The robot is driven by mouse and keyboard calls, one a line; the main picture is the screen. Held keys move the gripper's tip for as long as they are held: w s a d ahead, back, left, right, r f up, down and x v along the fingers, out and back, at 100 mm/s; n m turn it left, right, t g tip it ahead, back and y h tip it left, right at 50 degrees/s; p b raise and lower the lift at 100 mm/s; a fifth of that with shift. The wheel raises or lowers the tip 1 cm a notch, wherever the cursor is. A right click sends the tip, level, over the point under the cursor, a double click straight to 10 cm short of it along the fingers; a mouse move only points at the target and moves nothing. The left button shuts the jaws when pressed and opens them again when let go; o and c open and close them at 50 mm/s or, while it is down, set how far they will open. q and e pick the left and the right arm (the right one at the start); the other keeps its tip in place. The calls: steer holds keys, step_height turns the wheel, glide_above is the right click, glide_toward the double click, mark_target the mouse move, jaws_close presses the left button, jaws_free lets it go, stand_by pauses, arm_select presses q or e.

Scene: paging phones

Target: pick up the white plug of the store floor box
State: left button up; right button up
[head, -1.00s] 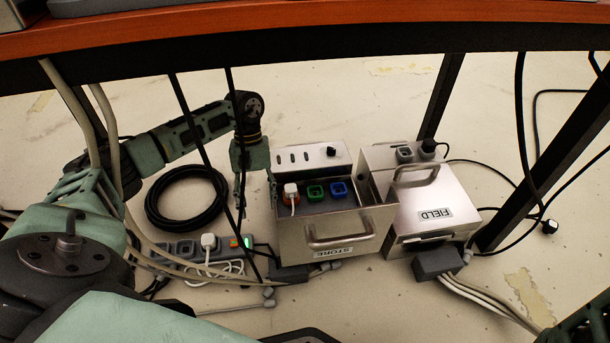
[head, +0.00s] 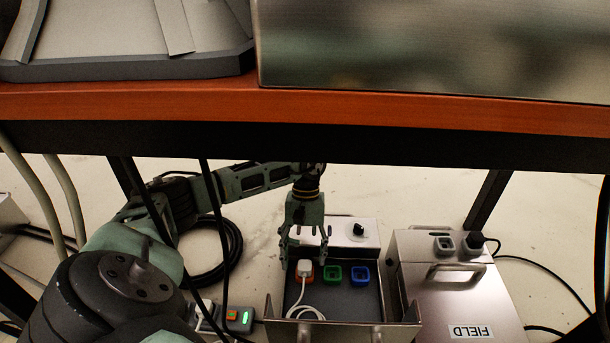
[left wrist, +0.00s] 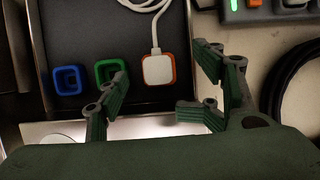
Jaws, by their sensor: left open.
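The white plug (head: 304,268) sits in the orange socket at the left of a row inside the open store floor box (head: 273,312). Green (head: 332,274) and blue (head: 361,275) sockets lie to its right, empty. Its white cord (head: 306,310) runs toward the near side of the box. My left gripper (head: 304,243) is open and empty, pointing down at the plug. In the left wrist view the plug (left wrist: 157,69) lies between the spread fingers, with a gap on both sides. The box's front label is out of view now. My right gripper is not in view.
The FIELD box (head: 450,290) stands to the right. A grey panel with a black knob (head: 358,230) is at the back of the store box. A power strip with a green light (head: 240,318) lies left. The desk edge (head: 400,115) and dark legs frame the space.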

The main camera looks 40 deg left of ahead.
mark_target(305, 262)
arm_select(q)
steer(key=b+x, duration=0.2)
steer(key=x, duration=0.2)
steer(key=shift+w+d+f, duration=0.1)
steer(key=shift+f, duration=0.05)
steer(key=shift+o, duration=0.4)
steer(key=shift+w, duration=0.1)
steer(key=c, duration=1.1)
steer(key=shift+c, duration=1.2)
